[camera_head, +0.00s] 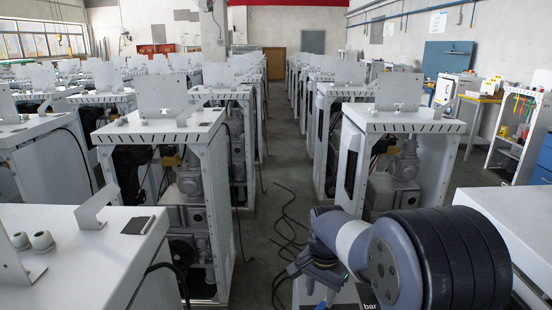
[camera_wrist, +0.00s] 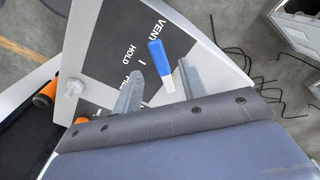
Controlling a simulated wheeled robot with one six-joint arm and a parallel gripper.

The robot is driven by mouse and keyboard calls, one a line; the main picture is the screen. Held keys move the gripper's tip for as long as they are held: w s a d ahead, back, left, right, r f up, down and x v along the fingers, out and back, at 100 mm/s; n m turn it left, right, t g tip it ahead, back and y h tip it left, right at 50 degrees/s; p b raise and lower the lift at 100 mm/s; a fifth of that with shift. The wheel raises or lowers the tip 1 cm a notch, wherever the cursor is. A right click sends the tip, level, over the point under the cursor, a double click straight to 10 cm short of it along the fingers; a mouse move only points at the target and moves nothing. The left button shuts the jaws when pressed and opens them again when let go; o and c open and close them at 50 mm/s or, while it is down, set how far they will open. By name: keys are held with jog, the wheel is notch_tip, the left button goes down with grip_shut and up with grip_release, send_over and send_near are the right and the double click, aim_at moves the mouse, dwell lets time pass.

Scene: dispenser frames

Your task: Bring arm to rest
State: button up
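My gripper (camera_wrist: 160,68) shows in the wrist view with its two grey fingers apart. A small item with a blue handle and a pale lower end (camera_wrist: 157,54) appears between and beyond the fingertips, with no visible contact with either. It lies in front of a dark panel (camera_wrist: 108,42) with white lettering that includes "VENT" and "HOLD". I cannot tell whether it is fixed to that panel. In the head view my arm is folded low at the right, and the fingers cannot be made out there.
Rows of white dispenser frames (camera_head: 165,128) stand left and right of a central aisle (camera_head: 268,200). Black cables (camera_head: 287,222) lie on its floor. A white frame (camera_head: 400,123) stands just beyond my arm. A white surface (camera_head: 515,215) is close on the right.

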aim_at(323, 306)
notch_tip(323, 306, down, 4)
jog(key=shift+f, duration=0.15)
jog(key=shift+d, duration=0.1)
jog(key=shift+s+n, duration=0.1)
jog(key=shift+n, duration=0.2)
jog(key=shift+r, duration=0.25)
notch_tip(323, 306, up, 10)
notch_tip(323, 306, down, 11)
jog(key=shift+r, duration=0.2)
jog(key=shift+s+d+n, duration=0.2)
jog(key=shift+d+n, duration=0.15)
jog(key=shift+n, duration=0.35)
